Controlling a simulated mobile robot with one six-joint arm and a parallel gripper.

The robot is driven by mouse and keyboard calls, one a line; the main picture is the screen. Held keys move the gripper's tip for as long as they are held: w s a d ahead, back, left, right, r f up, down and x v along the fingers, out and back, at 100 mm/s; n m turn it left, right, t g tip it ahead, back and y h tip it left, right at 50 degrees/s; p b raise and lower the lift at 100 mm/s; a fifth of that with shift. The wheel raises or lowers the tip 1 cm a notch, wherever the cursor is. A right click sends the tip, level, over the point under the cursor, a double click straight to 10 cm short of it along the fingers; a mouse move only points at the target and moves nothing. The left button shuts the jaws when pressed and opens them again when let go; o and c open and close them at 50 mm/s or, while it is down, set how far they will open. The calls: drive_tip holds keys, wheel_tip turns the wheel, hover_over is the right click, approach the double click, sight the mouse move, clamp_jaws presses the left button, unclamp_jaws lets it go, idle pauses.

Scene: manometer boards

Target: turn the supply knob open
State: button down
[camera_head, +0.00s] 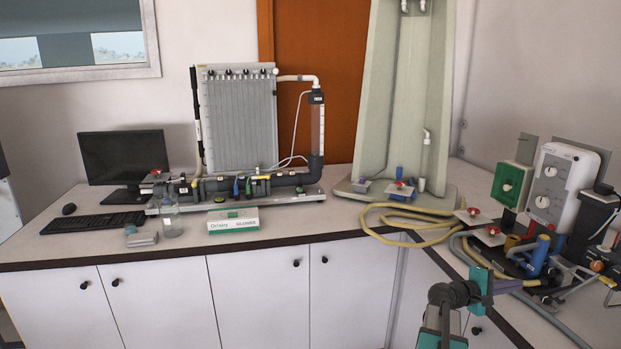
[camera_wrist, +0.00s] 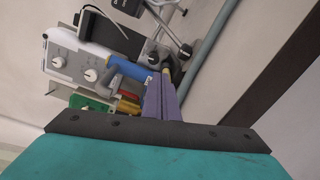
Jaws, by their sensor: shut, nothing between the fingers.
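Several red knobs could be the supply knob; I cannot tell which one it is. One red knob (camera_head: 153,170) is at the left end of the pipe on the manometer board (camera_head: 238,118). Another red knob (camera_head: 399,184) is at the foot of the tall pale board (camera_head: 404,90). Two more, a farther red knob (camera_head: 473,212) and a nearer red knob (camera_head: 493,230), are on the right bench. My gripper (camera_head: 518,284) is low at the right, near the bench edge. Its purple fingers (camera_wrist: 160,90) are shut together and empty in the wrist view.
A white unit with dials (camera_head: 553,190) and a green box (camera_head: 511,186) stand on the right bench, with a blue fitting (camera_wrist: 128,70) beside them. A yellow hose (camera_head: 437,241) loops over the bench corner. A bottle (camera_head: 171,218) stands near the front edge.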

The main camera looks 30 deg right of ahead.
sight(537, 302)
drive_tip(key=s+d+n, duration=0.1)
drive_tip(key=s+d, duration=0.1)
drive_tip(key=d, duration=0.1)
drive_tip(key=s+d+n, duration=0.1)
drive_tip(key=s, duration=0.1)
drive_tip(key=shift+s+d+r+n+h, duration=0.1)
drive_tip(key=shift+d+r+n+h, duration=0.1)
drive_tip(key=shift+r+n+h, duration=0.15)
drive_tip(key=shift+d+r+p, duration=0.1)
drive_tip(key=shift+p, duration=0.2)
drive_tip(key=shift+p+x, duration=0.8)
drive_tip(key=shift+x, duration=1)
drive_tip(key=shift+s+d+b, duration=0.2)
drive_tip(key=shift+d+b, duration=0.3)
drive_tip(key=shift+d, duration=0.15)
drive_tip(key=shift+b+x, duration=0.4)
drive_tip(key=shift+x, duration=0.55)
drive_tip(key=shift+w+b, duration=0.3)
drive_tip(key=shift+w, duration=0.1)
drive_tip(key=shift+w+d+r+b, duration=0.1)
drive_tip(key=shift+w+r+b, duration=0.25)
drive_tip(key=shift+b, duration=0.6)
drive_tip(key=shift+w+d+r+b, duration=0.1)
drive_tip(key=shift+w+r+b, duration=0.1)
drive_tip(key=shift+r+b, duration=0.55)
